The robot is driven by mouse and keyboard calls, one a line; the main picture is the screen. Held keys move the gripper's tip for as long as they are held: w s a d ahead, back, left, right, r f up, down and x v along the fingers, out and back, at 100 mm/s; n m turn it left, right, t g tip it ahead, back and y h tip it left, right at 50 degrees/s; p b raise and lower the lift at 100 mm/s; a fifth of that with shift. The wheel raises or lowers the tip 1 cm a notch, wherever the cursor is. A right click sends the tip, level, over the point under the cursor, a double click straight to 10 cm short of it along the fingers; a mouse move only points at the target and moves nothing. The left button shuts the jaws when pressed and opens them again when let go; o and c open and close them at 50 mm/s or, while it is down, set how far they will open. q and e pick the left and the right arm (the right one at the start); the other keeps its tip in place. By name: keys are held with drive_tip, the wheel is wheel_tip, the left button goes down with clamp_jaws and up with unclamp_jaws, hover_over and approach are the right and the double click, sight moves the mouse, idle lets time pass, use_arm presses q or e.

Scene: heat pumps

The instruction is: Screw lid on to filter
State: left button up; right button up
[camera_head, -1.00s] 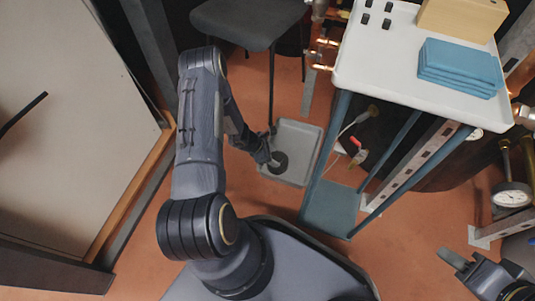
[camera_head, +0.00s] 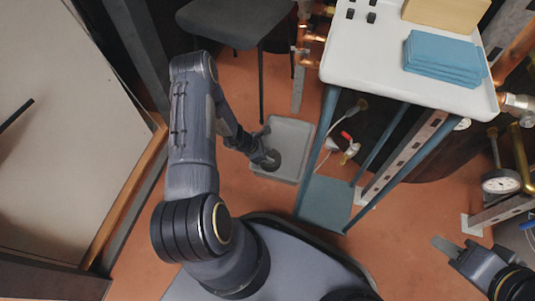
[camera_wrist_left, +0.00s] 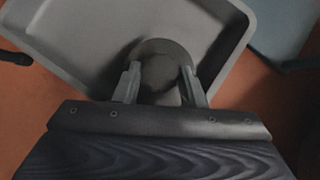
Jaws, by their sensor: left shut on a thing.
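A dark grey round lid (camera_wrist_left: 160,50) with a raised hexagonal middle shows in the left wrist view, between my left gripper's (camera_wrist_left: 162,85) two fingers, which are shut on the raised part. The lid is over a grey tray (camera_wrist_left: 70,30), and I cannot tell whether it touches the tray floor. In the head view my left gripper (camera_head: 262,154) reaches into the tray (camera_head: 290,135) on the floor, partly covering the dark lid (camera_head: 273,159). My right gripper (camera_head: 443,246) is at the lower right, away from everything; its finger gap is unclear. I cannot make out the filter.
A white-topped trolley (camera_head: 350,65) with blue legs stands right of the tray, bearing folded blue cloths (camera_head: 440,58) and a wooden block (camera_head: 445,12). A dark chair (camera_head: 235,22) stands behind. Copper pipes, a red-handled valve (camera_head: 348,138) and a gauge (camera_head: 501,181) are at the right.

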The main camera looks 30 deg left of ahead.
sight(268, 155)
use_arm(q)
drive_tip(key=shift+r+p, duration=2.05)
drive_tip(key=shift+r, duration=0.95)
